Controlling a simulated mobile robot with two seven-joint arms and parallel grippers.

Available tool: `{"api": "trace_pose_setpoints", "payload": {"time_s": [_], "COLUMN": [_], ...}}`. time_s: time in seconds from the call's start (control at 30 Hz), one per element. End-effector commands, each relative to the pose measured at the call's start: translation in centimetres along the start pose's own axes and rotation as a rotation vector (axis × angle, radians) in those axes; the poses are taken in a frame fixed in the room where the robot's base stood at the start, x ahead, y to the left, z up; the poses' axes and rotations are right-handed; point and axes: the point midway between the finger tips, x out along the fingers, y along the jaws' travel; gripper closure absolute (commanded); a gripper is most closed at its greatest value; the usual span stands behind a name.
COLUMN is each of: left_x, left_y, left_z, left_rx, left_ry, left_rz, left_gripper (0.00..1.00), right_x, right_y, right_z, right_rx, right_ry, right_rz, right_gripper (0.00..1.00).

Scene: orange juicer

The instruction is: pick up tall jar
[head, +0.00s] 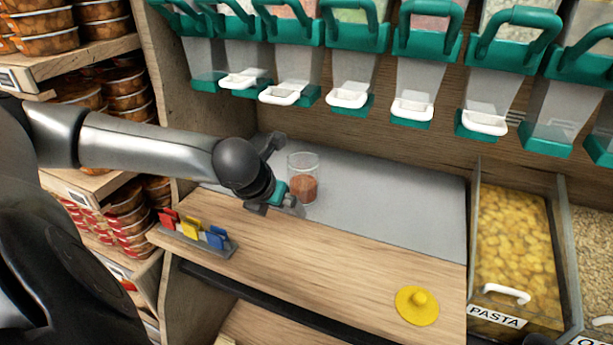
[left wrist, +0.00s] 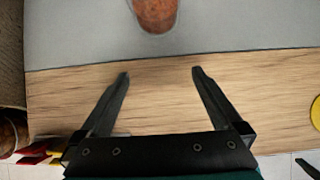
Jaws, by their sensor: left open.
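The tall jar (head: 303,180) is clear glass, part filled with something reddish brown. It stands upright on the grey mat (head: 400,200) at the back of the wooden counter. My left gripper (head: 288,205) is just in front of the jar, low over the counter. In the left wrist view the left gripper (left wrist: 160,73) is open with nothing between its fingers. There the jar (left wrist: 155,12) is ahead of the fingertips, cut off by the top edge. A small dark part at the bottom right of the head view may be my right gripper; its jaws do not show.
A yellow lid with a knob (head: 417,304) lies at the counter's front right. A rack with red, yellow and blue clips (head: 196,232) is at the front left. Dispensers (head: 350,75) hang above; a pasta bin (head: 515,250) is on the right. The counter's middle is clear.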

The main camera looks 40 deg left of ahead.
Motion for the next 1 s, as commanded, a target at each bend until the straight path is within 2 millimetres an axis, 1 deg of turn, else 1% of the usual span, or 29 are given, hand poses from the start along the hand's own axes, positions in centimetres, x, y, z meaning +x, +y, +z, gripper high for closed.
{"api": "trace_pose_setpoints", "payload": {"time_s": [0.1,0.4,0.53,0.77,0.9,1.0], "left_x": [1.0,3.2,3.8,4.3,5.1,5.8], "left_y": [-0.1,-0.2,-0.1,-0.1,-0.1,-0.2], "left_z": [1.5,4.8,5.8,6.5,7.8,8.9], "left_rx": [-0.007,-0.005,-0.004,-0.001,-0.005,-0.005], "left_ry": [-0.002,0.000,0.000,0.001,0.000,0.001], "left_rz": [-0.004,-0.005,-0.004,-0.003,-0.004,-0.005], "left_gripper": [0.00,0.00,0.00,0.00,0.00,0.00], "right_x": [-0.1,-0.8,-1.1,-1.3,-1.3,-1.8], "right_y": [0.0,0.0,0.0,0.0,0.0,0.0], "right_z": [-0.1,-0.7,-0.9,-1.2,-1.1,-1.5], "right_rx": [0.000,0.001,0.001,0.001,0.002,0.002], "right_ry": [0.003,0.017,0.022,0.029,0.023,0.035], "right_rz": [0.000,0.001,0.001,0.001,0.001,0.000], "right_gripper": [1.00,1.00,1.00,1.00,1.00,1.00]}}
